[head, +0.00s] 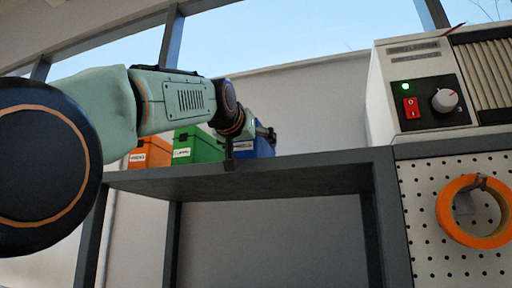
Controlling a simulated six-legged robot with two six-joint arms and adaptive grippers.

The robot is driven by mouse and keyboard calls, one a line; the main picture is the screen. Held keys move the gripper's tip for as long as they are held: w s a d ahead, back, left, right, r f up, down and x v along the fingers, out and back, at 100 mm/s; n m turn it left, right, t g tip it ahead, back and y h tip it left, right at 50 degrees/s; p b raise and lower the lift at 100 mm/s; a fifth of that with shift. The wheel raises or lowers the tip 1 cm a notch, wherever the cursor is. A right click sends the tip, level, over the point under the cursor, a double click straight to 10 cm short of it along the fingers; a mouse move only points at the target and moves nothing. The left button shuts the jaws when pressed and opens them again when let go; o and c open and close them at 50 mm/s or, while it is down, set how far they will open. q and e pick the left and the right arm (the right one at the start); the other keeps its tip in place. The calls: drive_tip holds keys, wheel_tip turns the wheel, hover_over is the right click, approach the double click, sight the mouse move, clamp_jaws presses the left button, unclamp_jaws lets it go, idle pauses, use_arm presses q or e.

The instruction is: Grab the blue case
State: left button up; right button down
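The blue case (262,147) stands on the grey shelf (290,168), to the right of a green case. Its left part and top are mostly hidden behind my arm and gripper. My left gripper (262,132) reaches in from the left and overlaps the blue case in the head view. Its fingers are small, dark and partly hidden by the wrist, so I cannot tell whether they are open or touching the case. My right gripper is not in view.
A green case (196,148) and an orange case (150,153) stand on the shelf to the left. A white machine (420,85) with a red switch and knob stands at right. An orange tape roll (450,222) hangs on a pegboard (425,250). The shelf's right part is clear.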

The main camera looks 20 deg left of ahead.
use_arm(q)
drive_tip(key=shift+w+a, duration=0.1)
drive_tip(key=shift+w, duration=0.1)
drive_tip(key=shift+a, duration=0.1)
drive_tip(key=shift+s, duration=0.1)
drive_tip(key=shift+c, duration=0.3)
drive_tip(key=shift+c, duration=0.7)
drive_tip(key=shift+d, duration=0.2)
drive_tip(key=c, duration=1.3)
drive_tip(key=shift+a, duration=0.1)
drive_tip(key=shift+c, duration=0.5)
drive_tip(key=shift+r, duration=0.1)
